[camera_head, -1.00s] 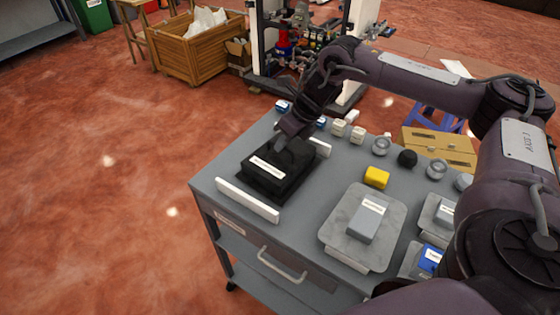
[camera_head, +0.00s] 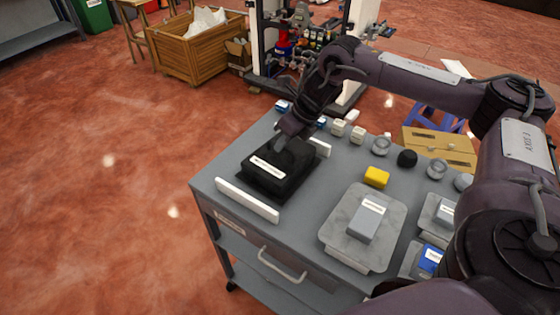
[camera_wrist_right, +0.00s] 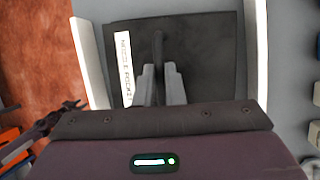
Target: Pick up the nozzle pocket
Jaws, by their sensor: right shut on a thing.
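The nozzle pocket (camera_head: 266,180) is a black, low block with a white label, at the left part of the grey cart top between two white strips. It also shows in the right wrist view (camera_wrist_right: 205,55) as a dark square plate with a thin upright rib or handle in its middle. My right gripper (camera_head: 284,141) is above it, pointing down. In the right wrist view its two fingers (camera_wrist_right: 160,72) are closed on the rib. Whether the block touches the cart top cannot be told. My left gripper is not in view.
White strips (camera_head: 247,200) flank the black block on the cart top (camera_head: 300,218). A yellow block (camera_head: 376,177), a grey plate (camera_head: 337,233) bearing a labelled grey block (camera_head: 366,221), and several small parts stand to the right. A wooden crate (camera_head: 190,55) is on the floor behind.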

